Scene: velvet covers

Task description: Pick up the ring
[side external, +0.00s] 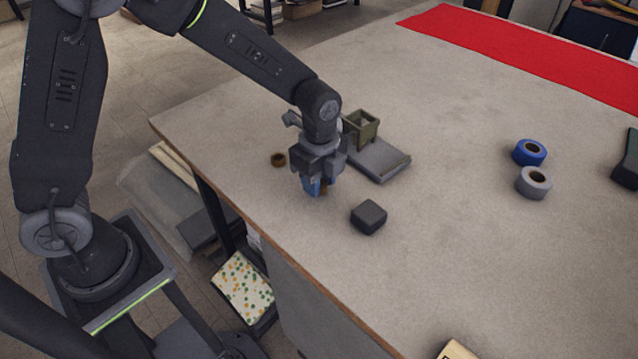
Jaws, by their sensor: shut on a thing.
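My gripper (317,187) points down low over the table, left of the dark block. It is shut on a small blue and brown thing (313,188), mostly hidden by the fingers. I cannot tell its full shape or whether it touches the table. A small brown ring (278,159) lies flat on the table to the left of my gripper, apart from it. Which of these the task means by the ring is not clear from this view.
A dark grey block (369,217) sits just right of my gripper. Behind it are a grey flat box (379,160) and an olive open holder (361,127). Blue (516,153) and grey (521,184) tape rolls lie farther right. The table's middle is clear; its left edge is near.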

